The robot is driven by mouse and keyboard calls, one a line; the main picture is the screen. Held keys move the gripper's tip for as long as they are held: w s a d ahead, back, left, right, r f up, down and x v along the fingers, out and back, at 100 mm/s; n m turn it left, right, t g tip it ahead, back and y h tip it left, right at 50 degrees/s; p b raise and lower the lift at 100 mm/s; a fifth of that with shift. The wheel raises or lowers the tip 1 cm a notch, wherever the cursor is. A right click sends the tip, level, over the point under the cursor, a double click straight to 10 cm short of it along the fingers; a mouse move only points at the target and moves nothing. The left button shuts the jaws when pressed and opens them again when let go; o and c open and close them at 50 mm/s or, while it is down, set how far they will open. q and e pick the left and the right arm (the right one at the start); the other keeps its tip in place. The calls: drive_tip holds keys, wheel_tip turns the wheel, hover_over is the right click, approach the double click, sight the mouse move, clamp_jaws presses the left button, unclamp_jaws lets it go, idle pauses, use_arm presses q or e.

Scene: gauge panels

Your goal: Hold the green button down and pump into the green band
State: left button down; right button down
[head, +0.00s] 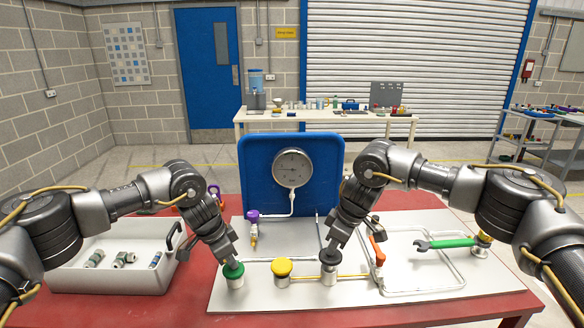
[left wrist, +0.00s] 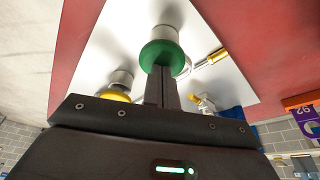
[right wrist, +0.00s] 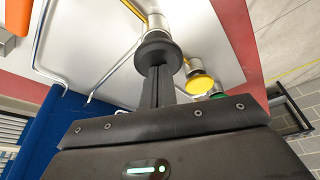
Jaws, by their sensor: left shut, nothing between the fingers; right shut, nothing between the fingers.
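The green button (head: 233,270) tops a short metal cylinder on the pale panel (head: 232,300). My left gripper (head: 229,258) is shut, its fingertips at the button's top; the left wrist view shows them against the green cap (left wrist: 161,55). How far the button is pressed I cannot tell. My right gripper (head: 331,248) is shut, its fingertips at the black cap (right wrist: 158,50) of another metal cylinder (head: 328,276). Whether this is the pump I cannot tell. The round gauge (head: 293,167) stands on a blue backboard (head: 257,160); its needle and any green band are too small to read.
A yellow button (head: 282,267) stands between the two cylinders. A purple-capped valve (head: 252,216), an orange lever (head: 376,253) and a green-handled wrench (head: 446,243) are on the panel among pipes. A grey bin (head: 110,277) with fittings sits left on the red table (head: 195,300).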

drive_tip(key=shift+f, duration=1.3)
drive_tip(key=shift+r, duration=2.3)
drive_tip(key=shift+f, duration=2.3)
drive_tip(key=shift+r, duration=2.3)
drive_tip(key=shift+f, duration=0.1)
drive_tip(key=shift+r, duration=0.55)
